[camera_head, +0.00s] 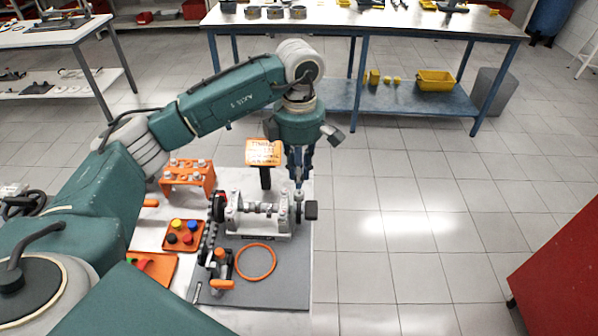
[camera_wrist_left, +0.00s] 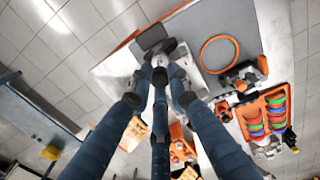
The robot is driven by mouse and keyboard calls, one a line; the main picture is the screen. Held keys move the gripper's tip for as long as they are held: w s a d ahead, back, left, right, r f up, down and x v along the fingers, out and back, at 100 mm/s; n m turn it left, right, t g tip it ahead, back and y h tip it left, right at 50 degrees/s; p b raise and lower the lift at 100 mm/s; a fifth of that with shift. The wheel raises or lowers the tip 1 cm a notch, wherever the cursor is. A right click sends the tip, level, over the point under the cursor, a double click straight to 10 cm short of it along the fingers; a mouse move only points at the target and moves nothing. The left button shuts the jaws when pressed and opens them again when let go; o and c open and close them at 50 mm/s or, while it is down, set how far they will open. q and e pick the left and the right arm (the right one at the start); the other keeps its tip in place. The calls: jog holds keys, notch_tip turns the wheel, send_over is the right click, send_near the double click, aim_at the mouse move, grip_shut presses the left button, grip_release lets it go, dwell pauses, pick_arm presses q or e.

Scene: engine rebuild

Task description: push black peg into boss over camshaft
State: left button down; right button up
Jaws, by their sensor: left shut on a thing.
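The engine block with the camshaft (camera_head: 262,208) stands on the grey mat, with a boss (camera_head: 298,200) at its right end. A black flat block (camera_head: 311,210) sticks out there and also shows in the left wrist view (camera_wrist_left: 152,37). My left gripper (camera_head: 299,178) points down over that right end, its fingers closed together. In the left wrist view the fingers (camera_wrist_left: 160,88) converge on a small dark piece (camera_wrist_left: 160,74), which I take as the black peg. The fingers mostly hide it, and I cannot tell how deep it sits in the boss. My right gripper is out of view.
An orange tray with several coloured caps (camera_head: 171,246) lies left of the block. An orange ring (camera_head: 256,262) and a black-and-orange tool (camera_head: 218,265) lie in front. A TIMING sign (camera_head: 264,152) and an orange rack (camera_head: 187,174) stand behind. Bare mat (camera_head: 290,285) lies front right.

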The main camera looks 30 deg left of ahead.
aim_at(299, 193)
pick_arm(q)
jog(key=shift+f+b, duration=0.3)
jog(key=shift+f, duration=0.1)
jog(key=shift+f+b, duration=0.65)
jog(key=shift+f, duration=0.2)
dwell(0.3)
jog(key=shift+f+b, duration=0.6)
jog(key=shift+f, duration=0.15)
jog(key=c, duration=1.9)
grip_release()
jog(key=shift+o, duration=0.2)
jog(key=shift+r, duration=0.3)
jog(key=shift+r+p, duration=0.75)
jog(key=shift+r, duration=0.4)
jog(key=shift+r, duration=0.1)
